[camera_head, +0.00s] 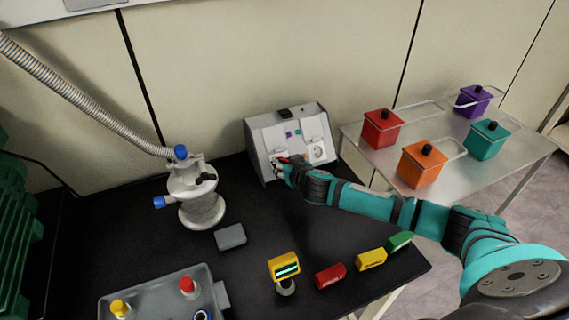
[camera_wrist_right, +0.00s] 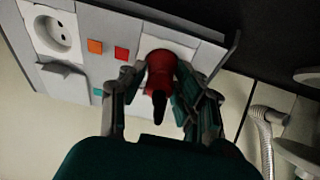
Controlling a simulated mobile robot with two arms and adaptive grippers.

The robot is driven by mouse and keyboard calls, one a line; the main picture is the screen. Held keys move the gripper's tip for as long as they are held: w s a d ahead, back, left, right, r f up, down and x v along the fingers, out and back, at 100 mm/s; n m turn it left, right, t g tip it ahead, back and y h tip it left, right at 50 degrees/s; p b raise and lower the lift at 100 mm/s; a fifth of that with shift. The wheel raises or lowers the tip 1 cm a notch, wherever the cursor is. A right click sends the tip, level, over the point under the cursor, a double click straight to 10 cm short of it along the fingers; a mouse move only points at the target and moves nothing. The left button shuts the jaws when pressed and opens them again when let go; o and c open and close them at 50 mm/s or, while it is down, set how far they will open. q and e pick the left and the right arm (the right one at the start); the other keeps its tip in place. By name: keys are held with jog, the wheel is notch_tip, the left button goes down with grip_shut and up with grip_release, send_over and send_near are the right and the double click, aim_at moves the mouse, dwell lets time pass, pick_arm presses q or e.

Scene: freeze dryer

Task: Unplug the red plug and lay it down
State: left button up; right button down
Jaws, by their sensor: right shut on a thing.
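The red plug (camera_wrist_right: 160,72) sits at the left socket of the grey socket box (camera_head: 258,136), with its dark cable end toward the wrist camera. My right gripper (camera_wrist_right: 155,90) has its fingers on both sides of the plug and is shut on it. In the head view my right gripper (camera_head: 287,168) reaches the front of the box from the right and hides most of the plug. I cannot tell whether the plug's pins are fully in the socket. My left gripper does not show in either view.
A second socket (camera_head: 317,152) is empty. A white vessel (camera_head: 200,207) with a hose stands left of the box. A grey block (camera_head: 230,237), yellow display (camera_head: 284,268) and red block (camera_head: 330,276) are in front. The black table (camera_head: 265,215) is clear between them.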

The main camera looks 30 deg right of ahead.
aim_at(285, 161)
jog(key=shift+r, duration=0.1)
jog(key=shift+s+r+p, duration=0.3)
jog(key=shift+s+p, duration=0.05)
jog(key=shift+p, duration=0.25)
jog(key=shift+s+r+p, duration=0.4)
jog(key=shift+s+r, duration=0.1)
jog(key=shift+s, duration=0.1)
jog(key=shift+p+v, duration=0.8)
jog(key=shift+v, duration=0.3)
jog(key=shift+r, duration=0.1)
jog(key=shift+w+a, duration=0.1)
